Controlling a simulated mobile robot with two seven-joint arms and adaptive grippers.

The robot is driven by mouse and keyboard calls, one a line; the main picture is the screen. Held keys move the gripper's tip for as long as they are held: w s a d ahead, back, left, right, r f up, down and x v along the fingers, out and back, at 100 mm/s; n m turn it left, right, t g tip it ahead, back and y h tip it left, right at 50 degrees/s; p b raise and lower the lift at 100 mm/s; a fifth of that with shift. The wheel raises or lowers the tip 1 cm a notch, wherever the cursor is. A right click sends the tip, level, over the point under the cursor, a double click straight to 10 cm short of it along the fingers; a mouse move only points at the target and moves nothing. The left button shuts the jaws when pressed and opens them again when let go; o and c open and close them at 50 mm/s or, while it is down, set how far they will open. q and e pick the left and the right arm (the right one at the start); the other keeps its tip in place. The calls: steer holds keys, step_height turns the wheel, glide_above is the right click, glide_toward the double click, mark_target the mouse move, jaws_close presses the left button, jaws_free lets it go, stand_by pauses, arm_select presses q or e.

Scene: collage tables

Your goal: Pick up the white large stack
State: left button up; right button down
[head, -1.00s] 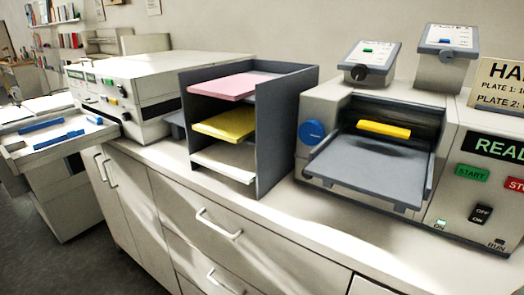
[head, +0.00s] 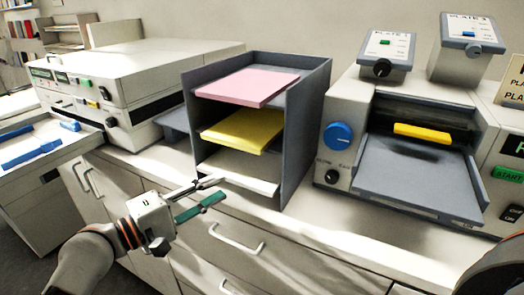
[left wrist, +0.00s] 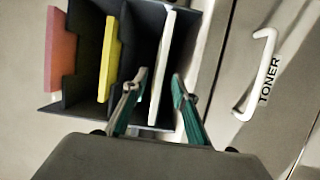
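The white large stack (head: 238,172) lies flat on the bottom level of a dark grey shelf rack (head: 298,130). Its front edge sticks out a little. In the left wrist view the stack (left wrist: 162,60) shows as a pale strip. My left gripper (head: 215,189) is open, just in front of and slightly below the stack's front edge in the head view. In the left wrist view its green-padded fingertips (left wrist: 159,77) are apart, with the end of the stack lined up between them. I cannot tell whether they touch it. My right gripper is not in view.
A yellow stack (head: 242,130) and a pink stack (head: 248,88) lie on the levels above. A machine with an open grey tray (head: 415,180) stands right of the rack, a white machine (head: 130,85) left. Drawer handles (head: 236,240) project from the cabinet below.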

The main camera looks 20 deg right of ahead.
mark_target(230, 180)
arm_select(q)
steer(key=x, duration=0.7)
steer(key=shift+w+d+f, duration=0.15)
steer(key=shift+w+d, duration=0.05)
steer(key=shift+d, duration=0.05)
jaws_close()
